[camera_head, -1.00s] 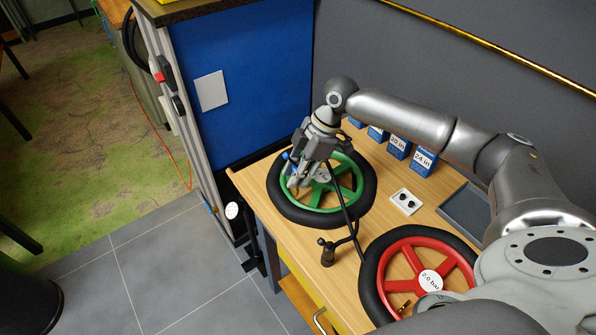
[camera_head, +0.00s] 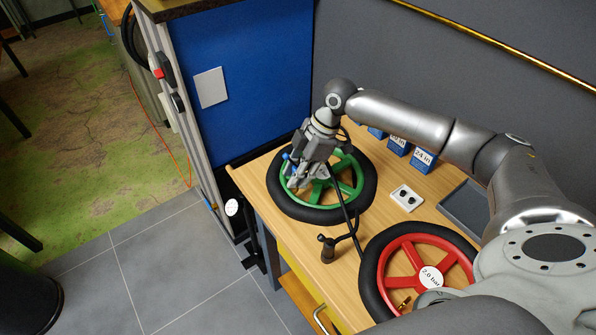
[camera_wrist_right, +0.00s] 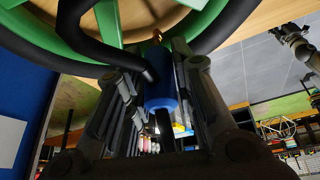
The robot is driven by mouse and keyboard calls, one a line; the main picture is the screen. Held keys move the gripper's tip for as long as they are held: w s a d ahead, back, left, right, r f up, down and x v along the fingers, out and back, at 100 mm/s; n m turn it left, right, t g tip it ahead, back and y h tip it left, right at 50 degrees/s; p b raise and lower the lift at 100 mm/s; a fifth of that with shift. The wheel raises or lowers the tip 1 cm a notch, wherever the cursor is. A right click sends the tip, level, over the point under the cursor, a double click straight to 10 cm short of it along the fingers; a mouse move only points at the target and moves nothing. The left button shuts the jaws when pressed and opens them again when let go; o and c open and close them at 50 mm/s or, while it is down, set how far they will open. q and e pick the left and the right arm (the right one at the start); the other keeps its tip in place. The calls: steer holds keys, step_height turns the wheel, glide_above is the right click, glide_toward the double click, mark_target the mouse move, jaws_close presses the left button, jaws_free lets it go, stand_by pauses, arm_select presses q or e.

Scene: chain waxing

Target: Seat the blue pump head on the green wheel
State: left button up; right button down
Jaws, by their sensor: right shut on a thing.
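The green wheel (camera_head: 346,188), with a black tyre, lies flat on the wooden bench. My right gripper (camera_head: 297,180) is over the left part of this wheel, close to its rim. In the right wrist view, my right gripper (camera_wrist_right: 160,68) is shut on the blue pump head (camera_wrist_right: 162,88), a blue cylinder with a black hose joined to it. A small brass valve tip (camera_wrist_right: 157,37) shows just beyond its end, by the green rim (camera_wrist_right: 200,22). I cannot tell whether the two touch.
A red wheel (camera_head: 408,243) with a "2.0 bar" disc lies at the bench front. A black pump (camera_head: 327,248) stands between the wheels, its hose rising to my gripper. A white two-button box (camera_head: 407,198), a grey tray (camera_head: 466,208) and blue boxes (camera_head: 423,161) are to the right.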

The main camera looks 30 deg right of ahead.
steer(key=shift+f, duration=0.15)
steer(key=c, duration=1.1)
jaws_free()
steer(key=shift+c, duration=0.2)
steer(key=v, duration=1.2)
steer(key=shift+s, duration=0.1)
